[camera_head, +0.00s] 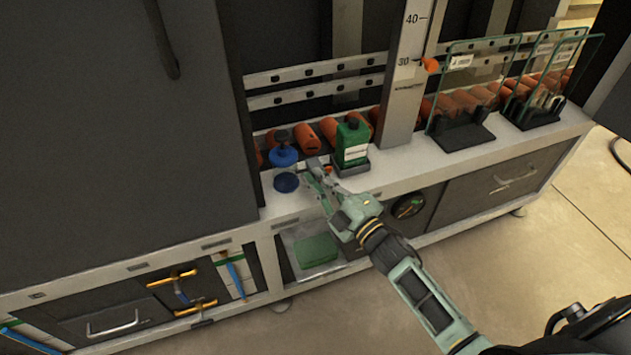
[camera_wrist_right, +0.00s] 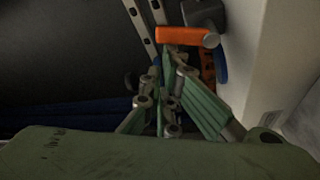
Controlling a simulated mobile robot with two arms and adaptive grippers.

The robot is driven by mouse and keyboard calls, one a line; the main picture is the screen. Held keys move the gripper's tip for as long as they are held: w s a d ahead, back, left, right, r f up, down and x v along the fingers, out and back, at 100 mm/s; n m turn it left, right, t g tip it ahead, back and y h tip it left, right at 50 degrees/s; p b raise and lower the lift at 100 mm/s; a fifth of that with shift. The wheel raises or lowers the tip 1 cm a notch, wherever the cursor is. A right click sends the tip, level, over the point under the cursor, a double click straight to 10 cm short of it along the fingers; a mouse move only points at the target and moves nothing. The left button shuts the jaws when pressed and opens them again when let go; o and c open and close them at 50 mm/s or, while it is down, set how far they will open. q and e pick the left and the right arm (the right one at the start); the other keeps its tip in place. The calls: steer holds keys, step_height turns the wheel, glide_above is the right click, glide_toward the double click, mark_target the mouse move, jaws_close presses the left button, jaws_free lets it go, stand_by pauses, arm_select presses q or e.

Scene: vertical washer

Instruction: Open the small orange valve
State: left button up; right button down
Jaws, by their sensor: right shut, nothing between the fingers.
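The small orange valve shows in the right wrist view as an orange bar-shaped handle (camera_wrist_right: 185,35) with a round grey end, lying crosswise just beyond my fingertips. In the head view only a small orange bit of it (camera_head: 328,168) shows beside my right gripper (camera_head: 313,172), at the base of the green bottle. My right gripper is shut and empty, and its fingers show in the right wrist view (camera_wrist_right: 170,68), just short of the handle. Whether a fingertip touches the handle, I cannot tell. My left gripper is not in view.
A green bottle (camera_head: 353,142) and a blue knob-topped part (camera_head: 284,160) stand close on either side of my right gripper. Orange rollers (camera_head: 307,139) line the back. Glass panels (camera_head: 470,90) stand at right. A dark panel (camera_head: 120,130) fills the left.

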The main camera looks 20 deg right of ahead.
steer(key=d+m, duration=0.1)
steer(key=m, duration=0.1)
steer(key=d+m+t, duration=0.1)
steer(key=m, duration=0.1)
steer(key=shift+h, duration=0.4)
steer(key=m, duration=0.1)
steer(key=d+m, duration=0.1)
steer(key=m+t+h, duration=0.1)
steer(key=m, duration=0.1)
steer(key=shift+w+d+b, duration=0.1)
steer(key=shift+d+b, duration=0.15)
steer(key=shift+b, duration=0.1)
steer(key=m+h, duration=0.1)
steer(key=m, duration=0.1)
steer(key=d+m+h, duration=0.1)
steer(key=m, duration=0.1)
steer(key=d+f+m+t, duration=0.1)
steer(key=shift+m+h, duration=0.4)
steer(key=shift+d+f+m+h, duration=0.2)
steer(key=shift+m+h, duration=0.05)
steer(key=shift+m, duration=0.55)
steer(key=shift+d+f+m+h, duration=0.2)
steer(key=shift+m+h, duration=0.05)
steer(key=shift+m, duration=0.55)
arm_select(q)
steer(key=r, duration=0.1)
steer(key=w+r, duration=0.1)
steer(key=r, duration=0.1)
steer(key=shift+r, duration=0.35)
